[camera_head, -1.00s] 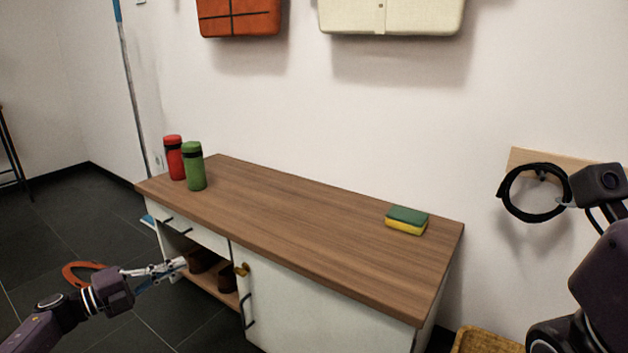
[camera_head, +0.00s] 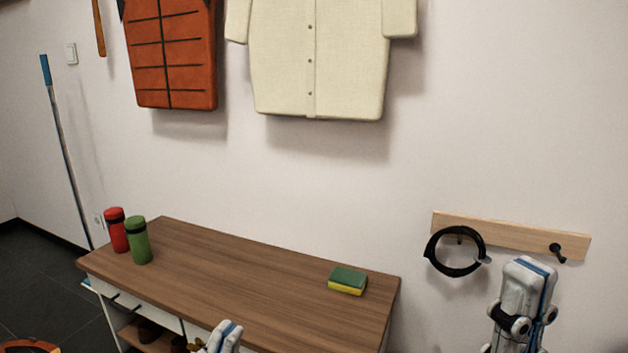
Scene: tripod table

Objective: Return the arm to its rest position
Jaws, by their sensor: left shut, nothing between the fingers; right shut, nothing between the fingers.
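My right gripper (camera_head: 532,268) points upward at the lower right, its white and blue fingers shut and empty. It is in front of the wall, below and right of a black ring (camera_head: 456,252), apart from it in the picture. The ring hangs at the left peg of a wooden rack (camera_head: 505,236). My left gripper (camera_head: 228,333) shows only its white and blue fingertips at the bottom edge, in front of the bench's front side. They are shut and empty. The rest of the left arm is out of view.
A wooden-topped bench (camera_head: 235,278) carries a red bottle (camera_head: 117,232), a green bottle (camera_head: 138,242) and a green and yellow sponge (camera_head: 347,281). An orange vest (camera_head: 172,60) and a cream shirt (camera_head: 318,60) hang above. A blue-ended pole (camera_head: 65,150) leans at left.

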